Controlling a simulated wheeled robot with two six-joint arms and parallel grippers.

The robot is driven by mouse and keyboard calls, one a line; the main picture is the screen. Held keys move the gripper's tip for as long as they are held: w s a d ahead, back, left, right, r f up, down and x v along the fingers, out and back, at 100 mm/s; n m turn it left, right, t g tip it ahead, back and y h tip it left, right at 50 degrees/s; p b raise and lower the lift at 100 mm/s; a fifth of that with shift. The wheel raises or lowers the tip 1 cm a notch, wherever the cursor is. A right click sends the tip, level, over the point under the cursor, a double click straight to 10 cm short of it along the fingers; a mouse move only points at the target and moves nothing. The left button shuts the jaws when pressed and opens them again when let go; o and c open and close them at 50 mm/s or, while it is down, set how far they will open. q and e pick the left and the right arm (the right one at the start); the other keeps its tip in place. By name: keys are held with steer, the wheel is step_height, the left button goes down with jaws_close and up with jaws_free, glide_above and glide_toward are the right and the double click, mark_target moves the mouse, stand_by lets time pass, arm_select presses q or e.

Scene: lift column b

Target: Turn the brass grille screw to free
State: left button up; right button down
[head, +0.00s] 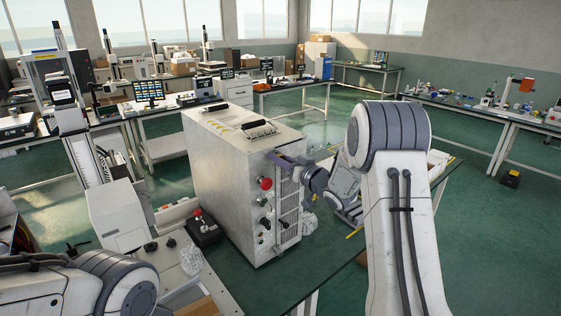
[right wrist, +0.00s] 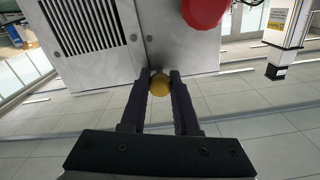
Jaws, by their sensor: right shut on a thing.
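The brass grille screw (right wrist: 159,86) is a round yellow head between the two dark fingers of my right gripper (right wrist: 160,76) in the right wrist view. The fingers are shut on it, at the lower edge of the metal cabinet's panel. The slotted grille (right wrist: 82,24) lies at the upper left of that view. In the head view my right gripper (head: 277,159) is at the upper part of the front of the grey metal cabinet (head: 221,178); the screw is hidden there. My left arm shows at the lower left, but its gripper is out of view.
A red knob (head: 265,183) sits on the cabinet front close to my right gripper; a large red part (right wrist: 205,10) shows in the wrist view. A dark box with a red button (head: 203,228) stands left of the cabinet. Benches line the walls, with open green floor between.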

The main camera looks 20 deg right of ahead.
steer(key=n+b, duration=1.3)
steer(key=b, duration=0.2)
steer(key=shift+f+b, duration=0.15)
steer(key=shift+b, duration=0.25)
steer(key=n+b, duration=0.3)
steer(key=shift+n+b, duration=0.35)
steer(key=shift+n, duration=0.35)
steer(key=shift+r, duration=0.2)
steer(key=c, duration=0.6)
jaws_free()
steer(key=shift+c, duration=0.2)
